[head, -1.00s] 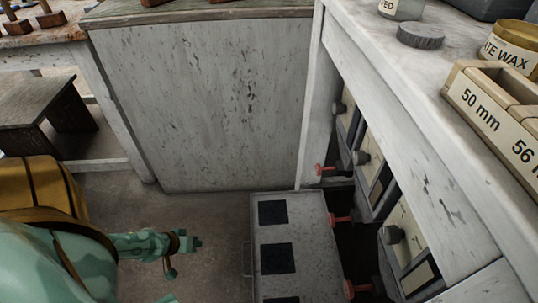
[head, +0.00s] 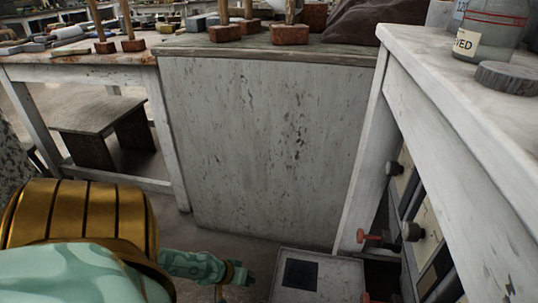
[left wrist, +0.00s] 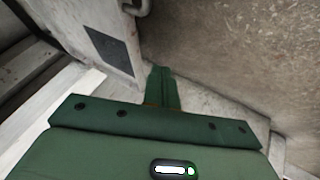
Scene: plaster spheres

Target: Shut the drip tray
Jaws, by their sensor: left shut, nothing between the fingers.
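The drip tray (head: 340,280) is a pale grey, worn flat piece with dark square patches. It stands pulled out from under the bench on the right, low down, and the bottom of the head view cuts it off. In the left wrist view a dark patch, part of the tray's pale surface (left wrist: 75,22) and a metal handle (left wrist: 138,7) show. My left gripper (head: 246,276) is shut and empty, just left of the tray. In the left wrist view its green fingers (left wrist: 162,85) are together; I cannot tell whether they touch the tray. My right gripper is out of view.
The white bench (head: 440,90) on the right has drawers with round knobs and red valve handles (head: 370,237) below. A jar (head: 490,30) and a grey disc (head: 510,78) stand on it. A tall pale cabinet (head: 270,140) stands behind. Floor shows left of the tray.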

